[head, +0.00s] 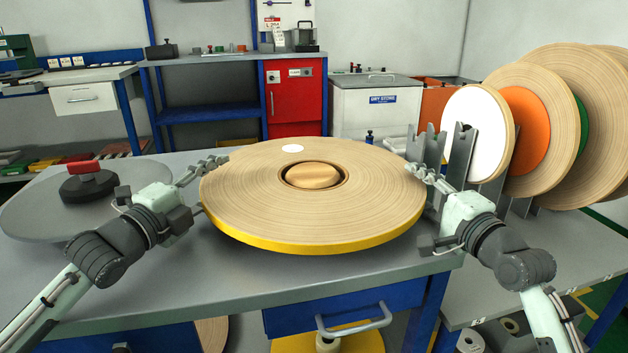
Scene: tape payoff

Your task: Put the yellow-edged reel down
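The yellow-edged reel (313,222) is a wide, flat roll of pale wood-coloured tape with a yellow rim below and a round core hole in the middle. It lies level over the grey worktable (250,281); I cannot tell whether it touches the top. A white round label is on its far part. My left gripper (208,181) is at the reel's left edge and my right gripper (421,188) at its right edge. The reel partly hides the fingertips, so I cannot tell whether they are closed on the rim.
A grey disc (40,215) with a black hub and red knob (83,167) takes up the table's left. Several large reels (540,110) stand upright in grey rack plates (459,157) at the right. A blue drawer (330,307) is below the table's front edge.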

